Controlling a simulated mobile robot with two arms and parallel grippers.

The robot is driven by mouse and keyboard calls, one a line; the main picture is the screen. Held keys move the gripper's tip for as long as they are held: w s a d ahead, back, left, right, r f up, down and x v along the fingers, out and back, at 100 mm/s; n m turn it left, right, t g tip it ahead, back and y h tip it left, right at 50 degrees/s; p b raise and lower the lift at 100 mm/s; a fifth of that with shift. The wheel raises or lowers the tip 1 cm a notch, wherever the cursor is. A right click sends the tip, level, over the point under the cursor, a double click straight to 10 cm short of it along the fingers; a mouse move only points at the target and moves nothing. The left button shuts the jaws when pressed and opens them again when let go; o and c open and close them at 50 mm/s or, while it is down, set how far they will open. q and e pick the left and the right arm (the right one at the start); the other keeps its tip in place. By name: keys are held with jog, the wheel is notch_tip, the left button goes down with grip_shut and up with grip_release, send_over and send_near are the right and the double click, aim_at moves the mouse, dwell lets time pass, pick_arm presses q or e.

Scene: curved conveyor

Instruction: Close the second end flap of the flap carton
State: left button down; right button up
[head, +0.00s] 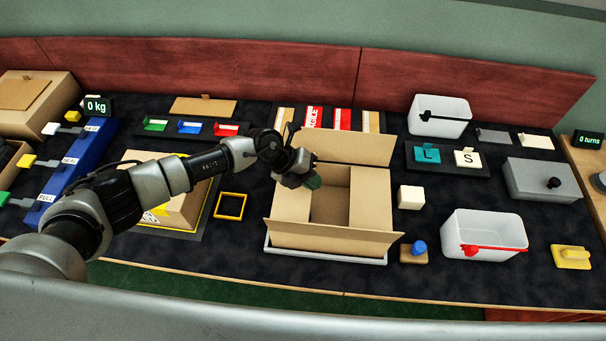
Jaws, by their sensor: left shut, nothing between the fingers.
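The flap carton (290,216) stands open-topped at the middle of the table. Its back long flap (348,146) stands up, and its front long flap (335,237) leans outward toward me. Brown panels lie at the left end (296,205) and right end (370,198), with a darker gap between them; they look like end flaps folded inward. My left gripper (310,182) is shut and empty over the carton's left end, by the back corner. Its wrist hides part of that end, and I cannot tell whether it touches the panel. My right gripper is not in view.
The carton sits on a grey tray (325,257). A white cube (411,197) and a blue-knobbed block (414,252) stand close on its right. A yellow frame (231,206) and another box (182,211) lie left. White bins (485,236) stand further right.

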pick_arm(q)
jog(key=shift+d+f+b, duration=0.25)
jog(key=shift+d+f, duration=0.05)
jog(key=shift+f, duration=0.4)
jog(key=shift+d+f+b, duration=0.25)
jog(key=shift+f+b, duration=0.05)
jog(key=shift+f, duration=0.45)
jog(key=shift+d+f+b, duration=0.25)
jog(key=shift+d+f, duration=0.05)
jog(key=shift+f, duration=0.4)
jog(key=shift+a, duration=0.15)
